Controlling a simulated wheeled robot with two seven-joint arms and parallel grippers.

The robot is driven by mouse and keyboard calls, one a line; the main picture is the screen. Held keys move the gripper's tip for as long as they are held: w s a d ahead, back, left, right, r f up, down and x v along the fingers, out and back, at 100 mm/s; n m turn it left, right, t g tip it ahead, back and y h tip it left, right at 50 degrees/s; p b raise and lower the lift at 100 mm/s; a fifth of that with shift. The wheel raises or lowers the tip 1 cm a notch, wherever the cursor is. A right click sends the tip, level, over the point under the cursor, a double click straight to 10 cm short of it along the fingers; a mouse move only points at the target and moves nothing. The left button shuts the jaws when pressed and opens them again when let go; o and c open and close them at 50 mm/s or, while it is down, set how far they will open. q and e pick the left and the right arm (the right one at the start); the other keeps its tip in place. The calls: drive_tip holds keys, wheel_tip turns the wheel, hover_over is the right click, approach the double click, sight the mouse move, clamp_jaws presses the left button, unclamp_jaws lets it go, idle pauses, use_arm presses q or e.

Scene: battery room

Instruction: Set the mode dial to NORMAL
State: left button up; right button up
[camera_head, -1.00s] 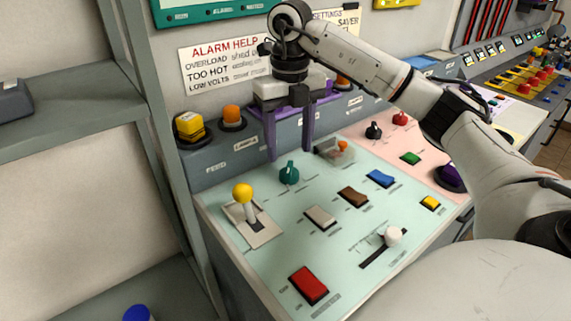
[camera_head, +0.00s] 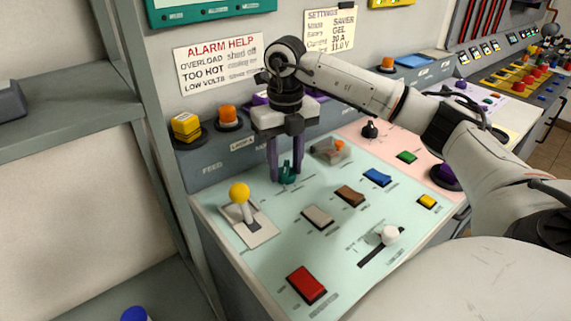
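The mode dial, taken to be the teal knob (camera_head: 288,177), stands on the pale green panel (camera_head: 260,262) near its back edge. Its pointer and the print around it are too small to read. My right gripper (camera_head: 286,172) points down from above, with one dark purple finger on each side of the dial. The fingertips are down at the height of the knob, and little gap shows. I cannot tell whether they press on it. My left gripper is not in view.
A yellow-knobbed lever (camera_head: 239,194) stands close to the left of the dial. A clear-covered switch (camera_head: 333,151) is close to the right. A grey rocker (camera_head: 318,216), a brown rocker (camera_head: 350,195) and a red button (camera_head: 307,285) lie nearer. A settings note (camera_head: 330,31) hangs behind.

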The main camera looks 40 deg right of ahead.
drive_tip(key=shift+r+n, duration=0.1)
drive_tip(key=shift+n, duration=0.3)
drive_tip(key=n+p, duration=0.1)
drive_tip(key=n, duration=0.1)
drive_tip(key=shift+n, duration=0.4)
drive_tip(key=n+p, duration=0.1)
drive_tip(key=n, duration=0.4)
idle(0.4)
drive_tip(key=o, duration=1)
drive_tip(key=shift+o, duration=0.2)
drive_tip(key=shift+n, duration=0.3)
